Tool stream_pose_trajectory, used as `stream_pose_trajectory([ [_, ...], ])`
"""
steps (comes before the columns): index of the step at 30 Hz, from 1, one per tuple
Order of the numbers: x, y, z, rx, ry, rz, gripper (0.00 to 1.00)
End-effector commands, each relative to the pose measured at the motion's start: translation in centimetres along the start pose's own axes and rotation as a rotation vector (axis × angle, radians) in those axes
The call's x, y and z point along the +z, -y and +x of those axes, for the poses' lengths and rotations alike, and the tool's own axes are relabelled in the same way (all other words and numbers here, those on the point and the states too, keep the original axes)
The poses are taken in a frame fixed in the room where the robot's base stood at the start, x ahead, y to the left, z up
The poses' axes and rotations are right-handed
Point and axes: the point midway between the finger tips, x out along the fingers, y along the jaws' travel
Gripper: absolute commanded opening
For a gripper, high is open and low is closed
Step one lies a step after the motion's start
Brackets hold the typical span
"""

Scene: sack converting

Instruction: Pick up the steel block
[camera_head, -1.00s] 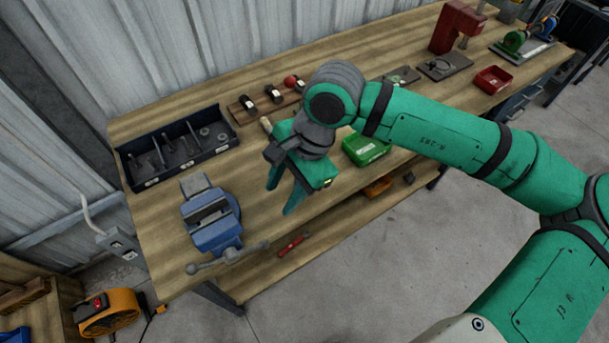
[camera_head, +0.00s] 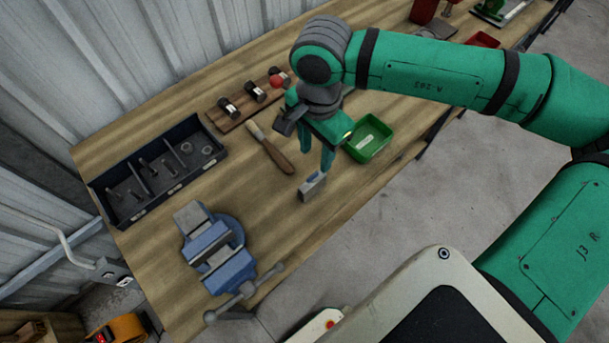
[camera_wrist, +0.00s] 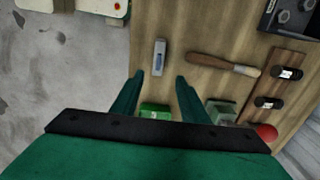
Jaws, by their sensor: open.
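The steel block (camera_head: 312,187) is a small grey block with a blue patch on top. It stands on the wooden workbench, right of the wooden-handled tool. The wrist view shows it (camera_wrist: 158,58) just past the fingertips, roughly in line with the gap between them. My gripper (camera_head: 326,158) points down above the bench near the block. In the wrist view its two green fingers (camera_wrist: 159,76) are apart with nothing held between them. I cannot tell the exact height of the fingertips over the block.
A green bin (camera_head: 369,138) stands close right of my gripper. A wooden-handled tool (camera_head: 271,149) lies to its left. A blue vise (camera_head: 218,250) is at the front left, with a black divided tray (camera_head: 160,171) behind. A wooden rack (camera_head: 238,113) holds dark cylinders. Bench around the block is clear.

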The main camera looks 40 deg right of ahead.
Motion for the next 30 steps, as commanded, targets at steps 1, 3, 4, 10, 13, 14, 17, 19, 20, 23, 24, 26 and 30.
stream_pose_trajectory([
  [1,0.2,0.0,0.8,0.002,0.003,-0.005,0.41],
  [3,0.4,0.2,1.9,0.002,0.003,-0.009,0.41],
  [4,0.5,0.2,2.3,0.002,0.004,-0.01,0.41],
  [10,0.7,0.4,4.4,0.0,0.003,-0.017,0.41],
  [13,0.7,0.3,4.9,0.001,0.003,-0.015,0.41],
  [14,0.7,0.3,5.1,0.001,0.003,-0.014,0.41],
  [17,0.8,0.1,6.2,0.001,0.004,-0.012,0.41],
  [19,0.9,0.0,7.3,0.001,0.005,-0.011,0.41],
  [20,1.0,0.0,7.7,0.001,0.005,-0.01,0.41],
  [23,1.0,0.0,8.9,0.0,0.004,-0.008,0.41],
  [24,0.9,0.0,9.3,0.0,0.003,-0.009,0.41],
  [26,0.9,0.0,9.7,0.0,0.003,-0.008,0.41],
  [30,0.9,0.0,10.0,0.0,0.001,-0.009,0.41],
])
